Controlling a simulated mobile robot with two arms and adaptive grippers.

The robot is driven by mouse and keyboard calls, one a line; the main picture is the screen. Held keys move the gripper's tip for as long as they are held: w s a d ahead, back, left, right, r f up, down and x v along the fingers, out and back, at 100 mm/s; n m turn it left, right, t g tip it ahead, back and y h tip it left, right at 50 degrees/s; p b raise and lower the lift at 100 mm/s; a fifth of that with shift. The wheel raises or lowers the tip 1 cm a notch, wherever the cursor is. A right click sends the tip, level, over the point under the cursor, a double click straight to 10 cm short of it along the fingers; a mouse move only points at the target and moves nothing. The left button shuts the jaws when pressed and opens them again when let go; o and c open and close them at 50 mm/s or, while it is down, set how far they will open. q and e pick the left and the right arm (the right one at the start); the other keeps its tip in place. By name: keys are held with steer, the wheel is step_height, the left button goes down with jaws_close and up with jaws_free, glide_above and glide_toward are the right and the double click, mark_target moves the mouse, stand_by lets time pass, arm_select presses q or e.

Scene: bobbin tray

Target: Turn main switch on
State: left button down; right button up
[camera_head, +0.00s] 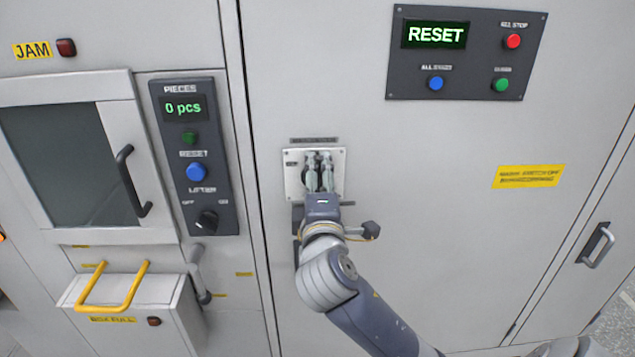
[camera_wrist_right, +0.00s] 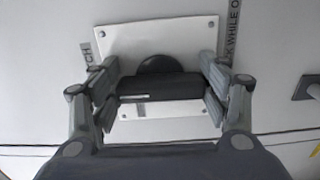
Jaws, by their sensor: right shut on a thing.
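The main switch is a black rotary handle (camera_wrist_right: 160,87) on a light square plate (camera_wrist_right: 125,38) on the cabinet front. The switch's on/off marks cannot be read. My left gripper is not in view.
A RESET display panel (camera_head: 466,78) with several buttons is at upper right. A PIECES panel (camera_head: 171,139) with a lifter knob and a windowed door (camera_head: 118,90) are at left. A drawer with a yellow handle (camera_head: 112,287) juts out at lower left.

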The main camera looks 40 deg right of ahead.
steer(key=o, duration=1.1)
steer(key=shift+c, duration=0.2)
